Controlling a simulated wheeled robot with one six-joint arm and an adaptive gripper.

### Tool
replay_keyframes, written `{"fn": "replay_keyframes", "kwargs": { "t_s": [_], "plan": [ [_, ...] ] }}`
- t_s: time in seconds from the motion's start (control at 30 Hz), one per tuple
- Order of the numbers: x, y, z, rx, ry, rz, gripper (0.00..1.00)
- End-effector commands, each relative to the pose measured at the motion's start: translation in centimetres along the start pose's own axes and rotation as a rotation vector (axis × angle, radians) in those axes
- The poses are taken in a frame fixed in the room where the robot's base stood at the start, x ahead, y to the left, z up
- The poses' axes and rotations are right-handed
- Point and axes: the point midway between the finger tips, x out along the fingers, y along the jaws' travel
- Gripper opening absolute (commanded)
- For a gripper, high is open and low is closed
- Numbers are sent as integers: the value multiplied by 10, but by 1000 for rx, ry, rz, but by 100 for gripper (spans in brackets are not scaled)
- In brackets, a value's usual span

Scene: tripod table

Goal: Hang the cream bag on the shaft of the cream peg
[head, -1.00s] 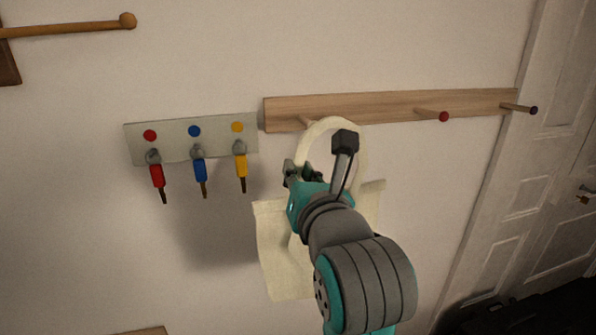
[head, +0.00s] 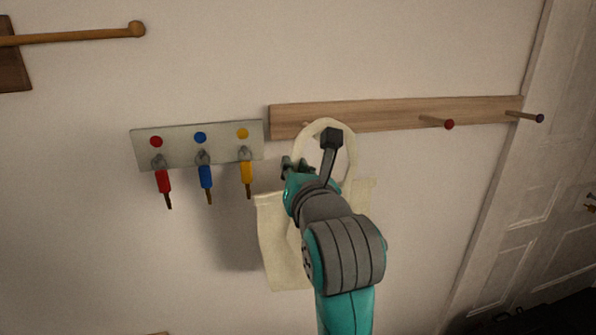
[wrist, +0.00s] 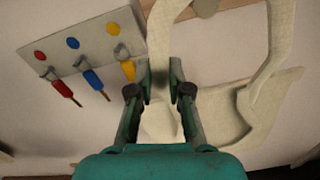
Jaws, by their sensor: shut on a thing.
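My gripper (head: 297,168) is shut on the handle of the cream bag (head: 275,243), in front of the wall. In the wrist view my gripper (wrist: 158,72) has the cream strap between its fingers, with the bag (wrist: 222,112) hanging beyond and to the right. The handle loop stands up above the gripper, overlapping the rack board. The cream peg (head: 307,125) shows only as a small pale bit at the loop's upper left. In the wrist view its rounded end (wrist: 205,8) appears inside the loop's outline. Whether its shaft passes through the loop I cannot tell.
The wooden rack board (head: 395,115) also carries a red-tipped peg (head: 437,121) and a dark-tipped peg (head: 527,116) to the right. A grey plate (head: 180,145) with red, blue and yellow tools hangs left. A wooden rod (head: 75,36) juts in upper left. A door is at right.

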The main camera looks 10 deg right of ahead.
Motion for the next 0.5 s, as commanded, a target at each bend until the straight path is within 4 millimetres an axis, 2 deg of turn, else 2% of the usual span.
{"fn": "replay_keyframes", "kwargs": {
  "t_s": [0.5],
  "plan": [
    [31,0,-2,0,0,0,0]
  ]
}}
